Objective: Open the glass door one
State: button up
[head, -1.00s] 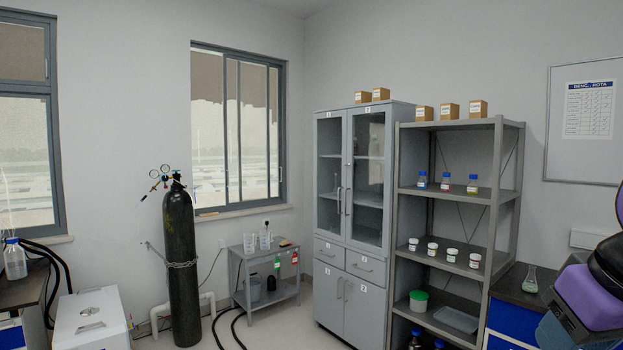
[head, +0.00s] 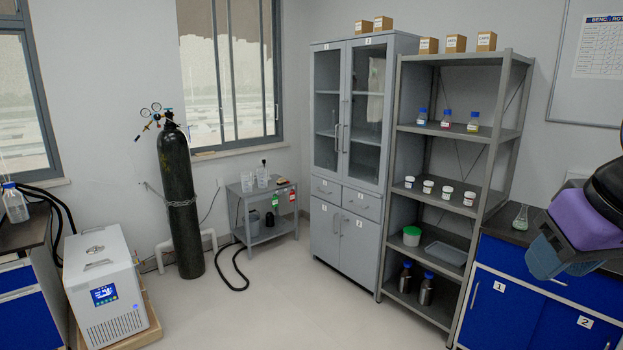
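The grey cabinet (head: 348,190) stands against the back wall in the head view, with two tall glass doors on top. The left glass door (head: 328,110), labelled 1, and the right glass door (head: 366,115), labelled 2, are both shut. Their long vertical handles (head: 341,125) sit side by side at the middle seam. Below are two drawers and two lower doors.
An open grey shelf rack (head: 455,140) with bottles and jars stands right beside the cabinet. A blue bench (head: 540,300) is at the right. A gas cylinder (head: 180,205), small table (head: 262,215) and white chiller unit (head: 104,285) are left. Floor (head: 290,305) before the cabinet is clear.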

aim_at(328, 60)
jog(key=i+z, duration=0.1)
jog(key=i, duration=1.8)
jog(key=i+u, duration=0.15)
jog(key=i, duration=0.35)
jog(key=i+l+u, duration=0.1)
jog(key=i, duration=0.35)
jog(key=i+l+u, duration=0.15)
jog(key=i, duration=0.35)
jog(key=i+l+u, duration=0.15)
jog(key=i, duration=0.3)
jog(key=i+l+u, duration=0.1)
jog(key=i+l, duration=0.2)
jog(key=i, duration=0.15)
